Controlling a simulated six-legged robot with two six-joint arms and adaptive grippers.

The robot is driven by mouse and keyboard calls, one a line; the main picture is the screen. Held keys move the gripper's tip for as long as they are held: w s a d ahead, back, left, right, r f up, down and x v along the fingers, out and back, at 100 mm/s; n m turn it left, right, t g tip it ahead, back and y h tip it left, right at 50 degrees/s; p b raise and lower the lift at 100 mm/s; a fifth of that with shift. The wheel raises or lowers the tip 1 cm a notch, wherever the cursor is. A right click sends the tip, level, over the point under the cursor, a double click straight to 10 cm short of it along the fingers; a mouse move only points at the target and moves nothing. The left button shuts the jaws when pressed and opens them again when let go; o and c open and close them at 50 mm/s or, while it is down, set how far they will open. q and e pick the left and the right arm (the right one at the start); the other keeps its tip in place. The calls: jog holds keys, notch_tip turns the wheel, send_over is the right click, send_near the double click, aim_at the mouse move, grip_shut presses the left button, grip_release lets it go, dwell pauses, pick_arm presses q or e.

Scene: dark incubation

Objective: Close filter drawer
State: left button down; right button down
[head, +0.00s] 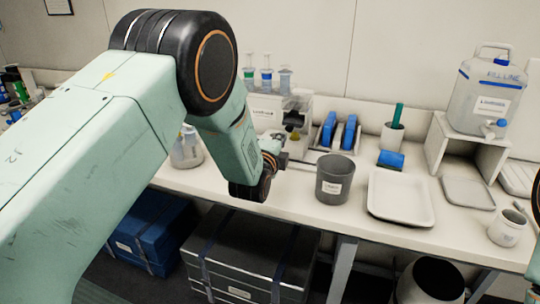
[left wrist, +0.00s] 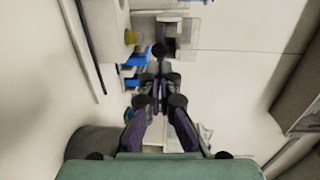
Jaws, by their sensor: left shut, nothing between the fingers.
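A white boxy instrument (head: 262,112) with a printed label stands at the back of the bench in the head view. A dark and yellowish part shows at its right front. I cannot clearly make out the filter drawer or how far it stands out. My left gripper (head: 275,157) is just in front of the instrument, beside its lower right side, shut and empty. In the left wrist view the gripper (left wrist: 159,78) points at a pale grey, partly clear part (left wrist: 180,28) beside the instrument. I cannot tell whether it touches it. My right gripper is out of view.
A rack with blue pieces (head: 329,130) stands right of the instrument. A dark grey cup (head: 334,180) and a white tray (head: 400,222) are nearer the front. A flask (head: 186,152) stands left of my wrist. A large carboy (head: 488,97) sits on a stand at right.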

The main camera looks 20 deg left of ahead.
pick_arm(q)
jog(key=shift+s+n, duration=0.8)
jog(key=shift+s, duration=3.55)
jog(key=s+a+f+n+g+b, duration=0.1)
jog(key=s+f+n+g, duration=0.4)
jog(key=s+f, duration=0.4)
jog(key=s+a+f+n+g+b, duration=0.1)
jog(key=s+f+n+g, duration=0.2)
jog(key=s+f+n, duration=0.6)
jog(key=s+f+n+g+b, duration=0.1)
jog(key=s+f+g, duration=0.2)
jog(key=s+f, duration=0.3)
jog(key=s+a+f+n+g+b, duration=0.1)
jog(key=s+f, duration=0.5)
jog(key=s, duration=0.6)
jog(key=s+f+g+b, duration=0.3)
jog(key=s+f+g, duration=0.2)
jog(key=s, duration=0.4)
jog(key=shift+a+f+n, duration=0.4)
jog(key=shift+f, duration=0.05)
jog(key=shift+s, duration=0.15)
